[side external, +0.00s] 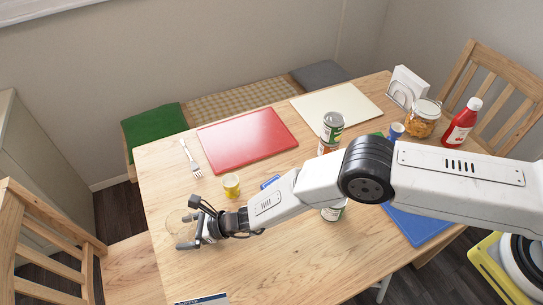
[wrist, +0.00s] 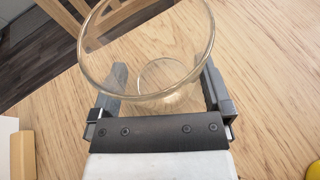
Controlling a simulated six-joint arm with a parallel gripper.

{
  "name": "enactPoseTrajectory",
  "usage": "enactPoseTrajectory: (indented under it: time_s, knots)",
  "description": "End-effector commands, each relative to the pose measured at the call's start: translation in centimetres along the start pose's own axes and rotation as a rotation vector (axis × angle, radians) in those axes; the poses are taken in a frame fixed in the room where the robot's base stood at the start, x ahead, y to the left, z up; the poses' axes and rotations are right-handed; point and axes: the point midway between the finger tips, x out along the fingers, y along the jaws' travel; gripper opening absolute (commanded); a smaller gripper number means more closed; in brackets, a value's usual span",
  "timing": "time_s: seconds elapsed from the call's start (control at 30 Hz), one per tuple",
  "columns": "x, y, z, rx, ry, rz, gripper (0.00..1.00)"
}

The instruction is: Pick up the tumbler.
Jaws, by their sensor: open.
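The tumbler is clear glass. In the wrist view the tumbler (wrist: 150,93) stands with its round rim toward the camera and its base on the wooden table, between the two fingers of my gripper (wrist: 164,82). The fingers are open, one on each side of it; I cannot tell whether either touches the glass. In the side view the tumbler (side external: 175,221) is faint at the table's left side, just beyond the fingers of my gripper (side external: 187,226), which are spread low over the table.
A fork (side external: 190,158) and a red board (side external: 247,139) lie farther back. Jars, a ketchup bottle (side external: 462,122) and a blue board (side external: 422,227) are to the right.

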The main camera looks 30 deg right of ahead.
Motion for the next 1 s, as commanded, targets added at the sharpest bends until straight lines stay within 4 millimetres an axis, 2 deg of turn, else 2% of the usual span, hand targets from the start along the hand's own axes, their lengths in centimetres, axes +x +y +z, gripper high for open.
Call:
enactPoseTrajectory:
  time_s: [0.57,0.67,0.83,0.87,1.0]
  knots:
    - [0.13,0.02,-0.02,0.000,0.001,0.000,1.00]
    - [0.13,0.01,-0.01,0.000,0.001,0.000,0.71]
    - [0.12,0.01,-0.01,0.000,0.001,0.000,0.17]
    - [0.15,-0.01,0.13,-0.001,-0.002,0.000,0.12]
    - [0.15,-0.01,0.13,-0.001,-0.002,0.000,0.12]
